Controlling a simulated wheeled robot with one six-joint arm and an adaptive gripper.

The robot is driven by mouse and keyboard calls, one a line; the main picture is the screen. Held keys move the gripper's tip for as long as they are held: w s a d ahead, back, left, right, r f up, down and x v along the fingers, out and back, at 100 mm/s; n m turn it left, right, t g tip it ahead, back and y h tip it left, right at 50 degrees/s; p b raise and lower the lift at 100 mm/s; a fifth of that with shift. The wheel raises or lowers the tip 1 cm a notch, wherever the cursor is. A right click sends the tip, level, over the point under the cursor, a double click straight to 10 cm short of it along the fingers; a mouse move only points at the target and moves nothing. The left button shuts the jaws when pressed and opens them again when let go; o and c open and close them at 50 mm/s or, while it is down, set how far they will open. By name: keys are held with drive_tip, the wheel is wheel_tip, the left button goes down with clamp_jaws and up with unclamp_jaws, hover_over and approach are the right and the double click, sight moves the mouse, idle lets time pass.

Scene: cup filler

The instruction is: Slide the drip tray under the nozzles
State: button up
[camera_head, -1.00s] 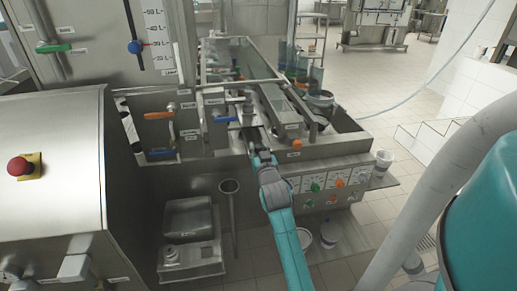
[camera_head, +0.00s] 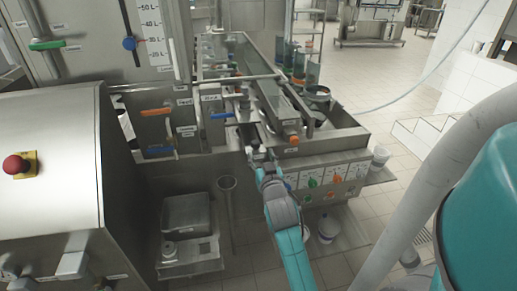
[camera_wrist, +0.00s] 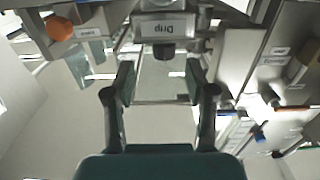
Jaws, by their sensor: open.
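The drip tray's front shows in the wrist view as a grey plate with an upside-down "Drip" label (camera_wrist: 167,29) and a dark knob (camera_wrist: 163,51) under it in the picture. My gripper (camera_wrist: 160,84) is open, its two fingers apart, with the knob ahead of the gap and nothing held. In the head view my gripper (camera_head: 256,157) is at the front of the steel filler, below a narrow dark channel (camera_head: 247,135). The tray itself is hard to tell apart there. The nozzles cannot be made out clearly.
An orange knob (camera_head: 293,139) is right of the channel. A control panel (camera_head: 325,184) is right of my arm.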

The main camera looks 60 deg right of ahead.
drive_tip(key=shift+v, duration=2.45)
drive_tip(key=s+a+f+n+t+y, duration=0.15)
drive_tip(key=a+f, duration=0.25)
drive_tip(key=a, duration=0.4)
drive_tip(key=s+a+f+n+t+y, duration=0.1)
drive_tip(key=s+a+f+n+y, duration=0.2)
drive_tip(key=a, duration=0.5)
drive_tip(key=s+a+f+n+t+y, duration=0.1)
drive_tip(key=s+a+f+y, duration=0.15)
drive_tip(key=a+f, duration=0.4)
drive_tip(key=s+a+r+n+y, duration=0.2)
drive_tip(key=s+a+n+y, duration=0.2)
drive_tip(key=s+a, duration=0.9)
drive_tip(key=s+y, duration=0.2)
drive_tip(key=s, duration=0.1)
drive_tip(key=shift+s+a+y, duration=0.35)
drive_tip(key=shift+y, duration=0.05)
